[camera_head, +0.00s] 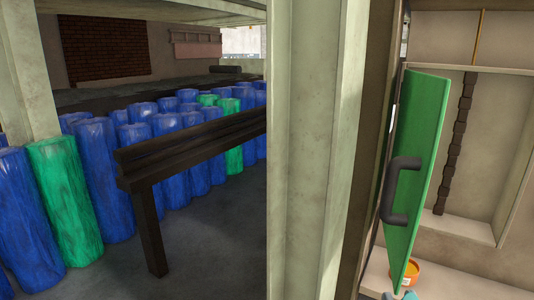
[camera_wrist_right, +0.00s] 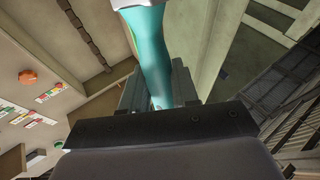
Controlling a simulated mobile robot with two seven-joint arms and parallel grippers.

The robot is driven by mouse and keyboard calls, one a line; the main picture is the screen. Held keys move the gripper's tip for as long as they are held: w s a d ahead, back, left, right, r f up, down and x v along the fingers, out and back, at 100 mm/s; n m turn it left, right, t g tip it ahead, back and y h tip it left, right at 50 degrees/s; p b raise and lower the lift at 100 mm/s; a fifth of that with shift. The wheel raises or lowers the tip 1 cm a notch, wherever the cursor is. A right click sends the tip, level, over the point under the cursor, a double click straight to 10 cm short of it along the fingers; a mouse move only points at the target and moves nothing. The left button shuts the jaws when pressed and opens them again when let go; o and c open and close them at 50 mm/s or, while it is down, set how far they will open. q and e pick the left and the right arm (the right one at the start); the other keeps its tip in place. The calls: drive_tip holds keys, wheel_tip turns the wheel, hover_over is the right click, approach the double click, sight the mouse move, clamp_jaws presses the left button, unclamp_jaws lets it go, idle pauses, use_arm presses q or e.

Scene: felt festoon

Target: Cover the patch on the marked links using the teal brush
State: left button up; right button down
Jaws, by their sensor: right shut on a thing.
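A chain of dark brown links (camera_head: 455,145) hangs down the back wall of a recess at the right of the head view. It also shows at the upper left of the right wrist view (camera_wrist_right: 85,35). I cannot make out a patch or a mark on its links. The teal brush (camera_wrist_right: 149,50) is in my right gripper (camera_wrist_right: 157,88), which is shut on it. Its pale top end is cut off by the upper edge of the wrist view. In the head view only a bit of teal (camera_head: 409,296) shows at the bottom edge. My left gripper is not in view.
A green door (camera_head: 420,150) with a black handle (camera_head: 397,190) stands open left of the recess. A pale post (camera_head: 310,150) stands mid-view. Blue and green rolls (camera_head: 100,180) and a dark rail (camera_head: 190,145) are at left.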

wheel_tip(320, 180, down, 5)
drive_tip(key=shift+r, duration=0.2)
idle(0.4)
drive_tip(key=shift+d, duration=0.15)
